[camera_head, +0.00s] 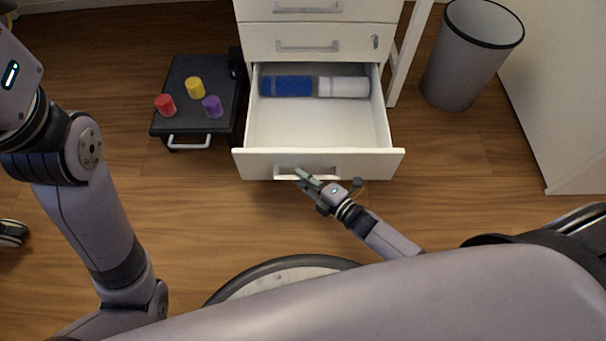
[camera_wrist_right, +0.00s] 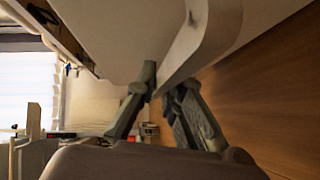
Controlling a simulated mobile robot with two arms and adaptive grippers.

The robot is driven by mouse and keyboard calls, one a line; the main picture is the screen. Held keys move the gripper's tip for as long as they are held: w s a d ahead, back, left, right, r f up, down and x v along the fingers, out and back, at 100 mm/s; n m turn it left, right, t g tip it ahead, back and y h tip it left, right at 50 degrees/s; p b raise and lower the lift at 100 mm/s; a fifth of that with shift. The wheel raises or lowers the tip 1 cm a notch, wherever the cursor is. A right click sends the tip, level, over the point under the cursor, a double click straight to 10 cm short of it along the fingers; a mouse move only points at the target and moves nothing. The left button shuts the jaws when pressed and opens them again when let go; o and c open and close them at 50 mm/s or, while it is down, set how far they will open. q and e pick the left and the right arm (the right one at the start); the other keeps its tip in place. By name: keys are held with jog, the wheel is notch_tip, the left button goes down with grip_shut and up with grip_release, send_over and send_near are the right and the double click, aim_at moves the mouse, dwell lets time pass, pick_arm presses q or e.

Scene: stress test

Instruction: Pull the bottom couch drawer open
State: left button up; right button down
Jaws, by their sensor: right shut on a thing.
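The bottom drawer (camera_head: 318,122) of the white cabinet stands pulled out, with its inside showing from above. The exact contact is partly hidden by the fingers.
A blue roll (camera_head: 286,86) and a white roll (camera_head: 344,87) lie at the back of the drawer. A low black stand (camera_head: 178,122) with red, yellow and purple pieces is at the left. A grey bin (camera_head: 468,65) stands at the right. Wooden floor (camera_head: 210,215) is clear in front.

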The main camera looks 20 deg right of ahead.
jog(key=shift+s, duration=0.25)
jog(key=c, duration=1.7)
grip_release()
jog(key=v, duration=1.2)
